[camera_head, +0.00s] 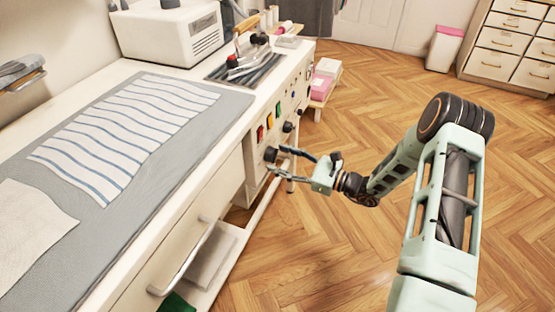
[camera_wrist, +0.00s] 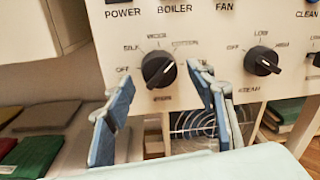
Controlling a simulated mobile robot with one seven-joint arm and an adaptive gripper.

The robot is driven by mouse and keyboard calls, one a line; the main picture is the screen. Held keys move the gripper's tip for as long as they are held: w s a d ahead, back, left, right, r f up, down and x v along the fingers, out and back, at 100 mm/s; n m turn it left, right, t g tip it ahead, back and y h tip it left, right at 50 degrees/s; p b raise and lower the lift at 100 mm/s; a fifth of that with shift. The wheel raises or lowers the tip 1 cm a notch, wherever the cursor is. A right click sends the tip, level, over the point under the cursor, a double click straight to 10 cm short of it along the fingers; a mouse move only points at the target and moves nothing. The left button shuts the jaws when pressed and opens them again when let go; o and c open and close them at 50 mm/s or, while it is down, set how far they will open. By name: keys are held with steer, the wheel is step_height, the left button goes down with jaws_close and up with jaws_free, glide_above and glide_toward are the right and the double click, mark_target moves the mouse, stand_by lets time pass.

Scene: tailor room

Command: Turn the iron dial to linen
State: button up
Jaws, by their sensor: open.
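The iron dial (camera_wrist: 159,69) is a round black knob with a white pointer line on the white control panel. OFF, SILK, WOOL and COTTON read around it, and IRON is below; I cannot make out a linen mark. The line slants from lower left to upper right, around the COTTON side. My gripper (camera_wrist: 163,84) is open, with one blue finger on each side of the dial and slightly below it. Contact cannot be told. In the head view my gripper (camera_head: 279,159) is at the panel's near end, by the dial (camera_head: 270,154).
A STEAM dial (camera_wrist: 262,61) is close on the right. Coloured switches (camera_head: 270,120) lie along the panel above. An iron (camera_head: 248,62) rests on the worktop's far end. A drawer handle (camera_head: 190,262) sticks out nearer. The wooden floor (camera_head: 340,240) beside is clear.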

steer(key=shift+w+a, duration=0.25)
steer(key=shift+a, duration=0.4)
steer(key=c, duration=1.2)
steer(key=shift+o, duration=0.2)
steer(key=shift+m, duration=0.3)
steer(key=shift+s+r+m+g+p, duration=0.1)
steer(key=shift+m+g+p, duration=0.2)
steer(key=shift+m+p, duration=2.8)
steer(key=shift+m+b, duration=0.85)
steer(key=shift+m, duration=0.25)
